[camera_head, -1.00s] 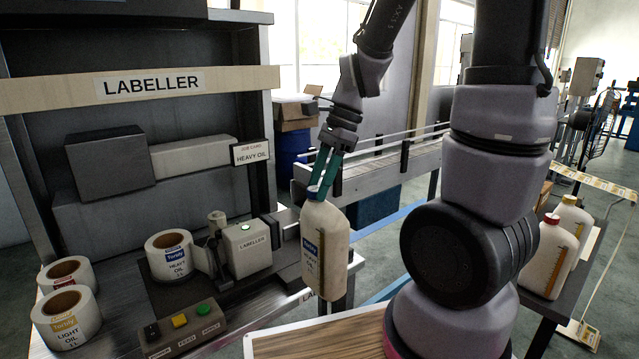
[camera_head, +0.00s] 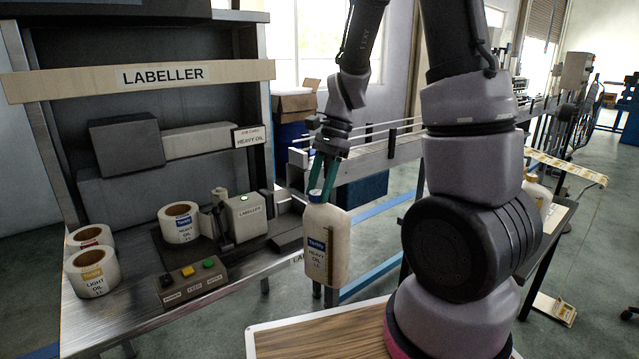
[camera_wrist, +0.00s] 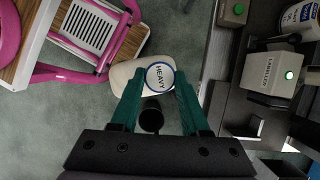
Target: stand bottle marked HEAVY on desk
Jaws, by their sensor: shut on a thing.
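The bottle marked HEAVY (camera_head: 328,250) is white, with a blue cap and a label reading HEAVY OIL. My gripper (camera_head: 322,188) is shut on its neck from above and holds it upright in the air in front of the labeller bench. In the wrist view the cap marked HEAVY (camera_wrist: 160,76) sits between the green fingers, with part of the white bottle body (camera_wrist: 128,72) behind it and grey floor around.
The labeller bench (camera_head: 130,315) stands at left with label rolls (camera_head: 92,272), a button box (camera_head: 190,284) and the labeller unit (camera_head: 245,218). A conveyor (camera_head: 375,160) runs behind. Another bottle (camera_head: 537,194) stands at right, partly hidden by my arm.

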